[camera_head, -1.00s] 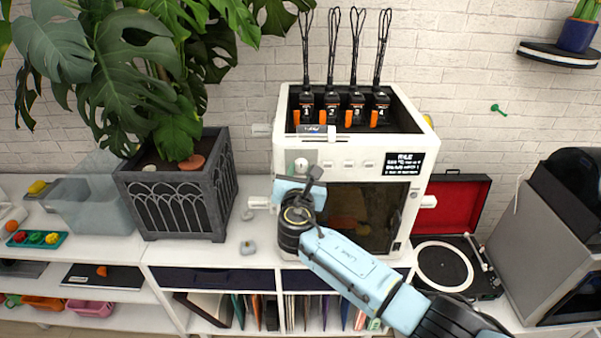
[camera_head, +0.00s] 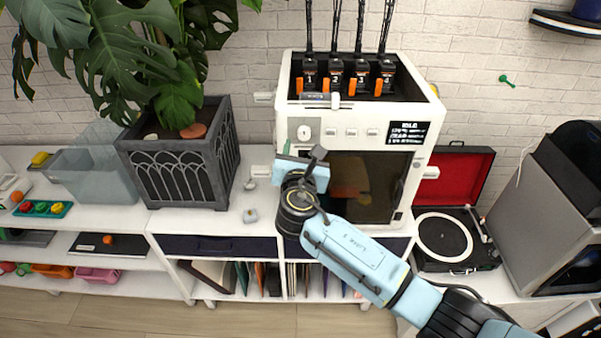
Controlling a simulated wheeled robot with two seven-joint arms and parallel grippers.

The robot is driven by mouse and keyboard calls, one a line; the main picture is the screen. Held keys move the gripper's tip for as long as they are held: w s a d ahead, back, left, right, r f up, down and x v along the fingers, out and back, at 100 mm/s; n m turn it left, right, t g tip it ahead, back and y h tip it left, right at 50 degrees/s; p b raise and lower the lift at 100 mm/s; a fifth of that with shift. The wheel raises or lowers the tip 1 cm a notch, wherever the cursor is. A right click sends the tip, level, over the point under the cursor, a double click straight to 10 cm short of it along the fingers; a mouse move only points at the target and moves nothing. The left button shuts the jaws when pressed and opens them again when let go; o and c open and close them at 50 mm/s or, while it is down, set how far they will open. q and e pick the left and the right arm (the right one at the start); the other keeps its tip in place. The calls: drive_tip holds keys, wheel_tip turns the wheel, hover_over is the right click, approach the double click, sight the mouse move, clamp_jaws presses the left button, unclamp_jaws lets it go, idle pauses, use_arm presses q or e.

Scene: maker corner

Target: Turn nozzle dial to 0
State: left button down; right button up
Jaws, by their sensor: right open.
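The white printer (camera_head: 285,165) stands on the white cabinet. The nozzle dial seems to be the round white knob (camera_head: 304,132) on a grey panel at the upper left of its front; its setting is too small to read. My right gripper (camera_head: 306,158) is open and empty in front of the printer's lower left front, just below the knob and apart from it. Its light-blue and dark parts hide some of the printer's front. My left gripper is not in view.
Small white buttons (camera_head: 351,133) and a black text display (camera_head: 407,132) sit right of the knob. A dark planter (camera_head: 183,172) stands left of the printer. A red-lidded record player (camera_head: 445,243) and a grey box-shaped machine (camera_head: 545,215) stand to its right.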

drive_tip(key=s, duration=0.9)
drive_tip(key=shift+a+r, duration=0.15)
drive_tip(key=shift+r, duration=0.2)
